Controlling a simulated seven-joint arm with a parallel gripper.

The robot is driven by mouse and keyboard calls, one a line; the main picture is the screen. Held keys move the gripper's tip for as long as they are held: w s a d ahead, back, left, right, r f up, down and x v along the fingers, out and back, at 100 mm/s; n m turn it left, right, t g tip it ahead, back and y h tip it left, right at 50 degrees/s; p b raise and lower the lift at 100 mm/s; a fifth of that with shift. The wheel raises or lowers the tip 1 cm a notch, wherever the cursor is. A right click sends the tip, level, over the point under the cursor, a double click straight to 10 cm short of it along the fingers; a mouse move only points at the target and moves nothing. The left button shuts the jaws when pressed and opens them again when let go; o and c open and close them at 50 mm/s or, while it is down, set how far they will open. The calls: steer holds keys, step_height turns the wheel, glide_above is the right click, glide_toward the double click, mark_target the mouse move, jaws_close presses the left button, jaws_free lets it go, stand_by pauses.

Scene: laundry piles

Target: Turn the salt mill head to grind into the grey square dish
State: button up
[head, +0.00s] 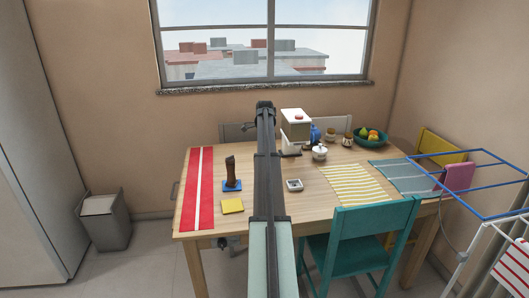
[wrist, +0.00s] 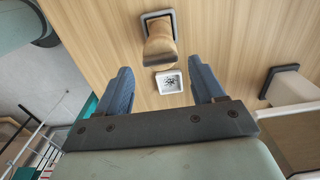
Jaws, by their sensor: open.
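The small square dish (wrist: 170,82), pale with dark specks inside, lies on the table between my open fingers in the wrist view. It also shows in the head view (head: 294,185), right of my arm. A tan wooden mill-like piece (wrist: 160,46) stands on a dark square base just beyond the dish. My gripper (wrist: 158,64) is open and empty above them, one blue finger on each side. In the head view my arm hides the gripper. A dark brown upright piece (head: 231,170) on a blue square stands left there; I cannot tell if it is the same piece.
The wooden table (head: 318,197) holds a red runner (head: 194,190), a yellow square (head: 232,206), a white machine (head: 294,130), a white pot (head: 319,153) and a fruit bowl (head: 370,138). A teal chair (head: 372,238) stands in front. A drying rack (head: 481,216) is at right.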

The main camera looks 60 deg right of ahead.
steer(key=shift+f, duration=3.1)
steer(key=c, duration=0.6)
steer(key=m, duration=0.4)
steer(key=shift+c, duration=0.3)
steer(key=m, duration=0.4)
steer(key=o, duration=0.7)
steer(key=shift+c, duration=0.2)
steer(key=shift+r, duration=3)
